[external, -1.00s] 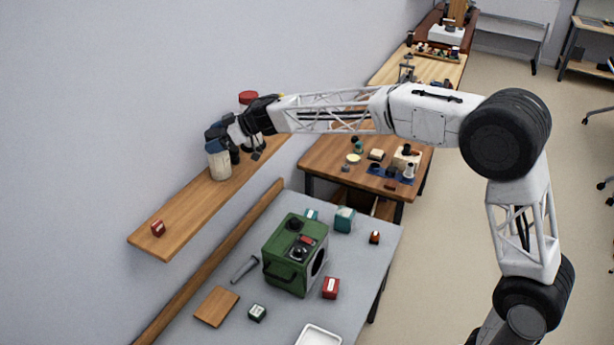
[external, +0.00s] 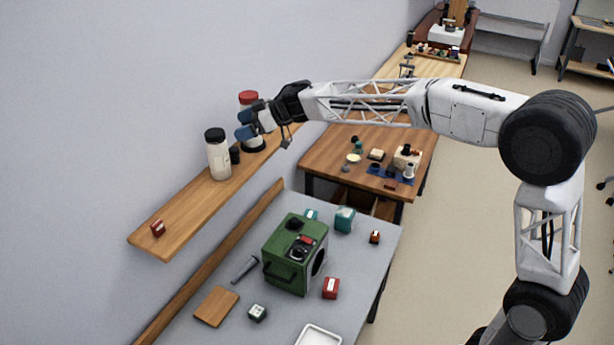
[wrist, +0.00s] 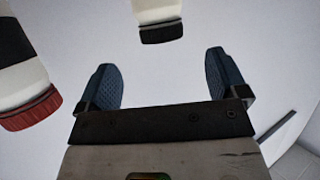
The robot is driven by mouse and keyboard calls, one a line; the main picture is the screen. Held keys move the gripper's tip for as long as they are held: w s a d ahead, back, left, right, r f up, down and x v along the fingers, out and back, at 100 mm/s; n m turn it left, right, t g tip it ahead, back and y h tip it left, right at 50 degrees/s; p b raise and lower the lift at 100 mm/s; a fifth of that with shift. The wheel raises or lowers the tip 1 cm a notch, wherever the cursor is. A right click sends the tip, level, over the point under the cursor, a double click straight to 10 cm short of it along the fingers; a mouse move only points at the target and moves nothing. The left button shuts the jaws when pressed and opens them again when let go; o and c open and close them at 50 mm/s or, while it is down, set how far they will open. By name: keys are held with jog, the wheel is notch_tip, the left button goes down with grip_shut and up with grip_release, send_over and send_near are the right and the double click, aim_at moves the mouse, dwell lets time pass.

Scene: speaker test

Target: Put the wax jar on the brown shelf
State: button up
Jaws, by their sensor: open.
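A pale jar with a black lid (external: 218,156), which I take to be the wax jar, stands upright on the brown shelf (external: 165,243) along the wall. No label on it can be read. My gripper (external: 251,120) is to the right of this jar and apart from it, above the shelf. In the wrist view the blue fingers (wrist: 163,75) are spread with nothing between them. The black-lidded jar (wrist: 157,14) shows beyond the fingers, cut off by the top edge.
A red-lidded jar (external: 248,97) stands behind my gripper, partly hidden; it also shows at left in the wrist view (wrist: 22,85). A small dark container (external: 234,155) stands beside the pale jar. A red box (external: 158,228) sits near the shelf's front end, with bare shelf between.

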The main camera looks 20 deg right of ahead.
jog(key=shift+v, duration=1.3)
